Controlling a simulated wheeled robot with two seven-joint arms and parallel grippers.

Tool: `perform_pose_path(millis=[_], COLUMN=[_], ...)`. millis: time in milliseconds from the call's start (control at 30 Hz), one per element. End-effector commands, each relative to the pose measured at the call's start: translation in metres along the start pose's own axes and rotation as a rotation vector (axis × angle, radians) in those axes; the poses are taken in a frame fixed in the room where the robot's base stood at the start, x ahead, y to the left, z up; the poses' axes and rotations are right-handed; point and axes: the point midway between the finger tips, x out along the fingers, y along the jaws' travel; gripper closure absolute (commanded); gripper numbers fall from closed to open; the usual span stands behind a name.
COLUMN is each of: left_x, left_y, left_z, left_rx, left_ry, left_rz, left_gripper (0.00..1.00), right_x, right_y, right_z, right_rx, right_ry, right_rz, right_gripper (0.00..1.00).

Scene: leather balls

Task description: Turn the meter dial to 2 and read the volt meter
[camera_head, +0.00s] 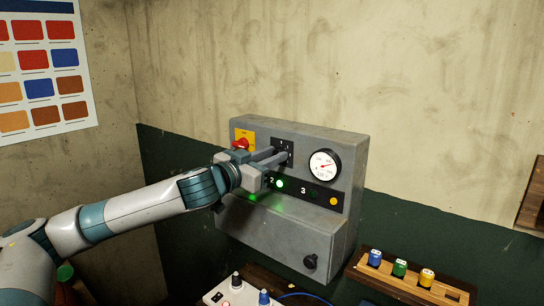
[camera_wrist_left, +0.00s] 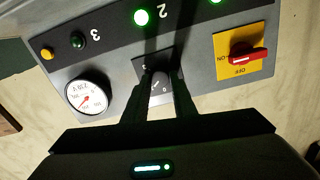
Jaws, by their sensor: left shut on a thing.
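A grey metal panel box (camera_head: 345,185) on the wall carries a small black dial plate (camera_head: 287,143) near its top middle. My left gripper (camera_head: 282,156) reaches in from the left and is shut on the meter dial (camera_wrist_left: 159,84); its fingers hide most of the knob. The volt meter (camera_head: 325,165) is a round white gauge with a red needle, right of the dial; it also shows, upside down, in the left wrist view (camera_wrist_left: 87,95). Its reading is too small to tell. The lamp by the 2 (camera_head: 279,184) glows green. My right gripper is not in view.
A red switch on a yellow plate (camera_head: 242,142) sits close left of the dial. A black knob (camera_head: 310,262) sticks out low on the box. A wooden rack (camera_head: 394,285) with blue, green and yellow pieces lies at lower right. A white box (camera_head: 226,293) stands below.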

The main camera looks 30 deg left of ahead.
Motion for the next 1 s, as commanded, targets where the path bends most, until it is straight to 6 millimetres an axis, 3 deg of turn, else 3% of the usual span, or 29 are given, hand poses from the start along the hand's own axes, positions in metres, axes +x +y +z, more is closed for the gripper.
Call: perform_pose_path(millis=[600, 1000], left_x=[0.000, 0.000], left_y=[0.002, 0.002], left_z=[-0.001, 0.001], left_rx=[0.488, 0.640], left_ry=[-0.001, 0.000], left_rz=[0.001, 0.001], left_gripper=[0.98, 0.98], right_x=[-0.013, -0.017], right_y=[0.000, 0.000], right_z=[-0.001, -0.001], right_rx=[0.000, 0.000], right_ry=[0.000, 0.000], right_rz=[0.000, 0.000], right_gripper=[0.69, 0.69])
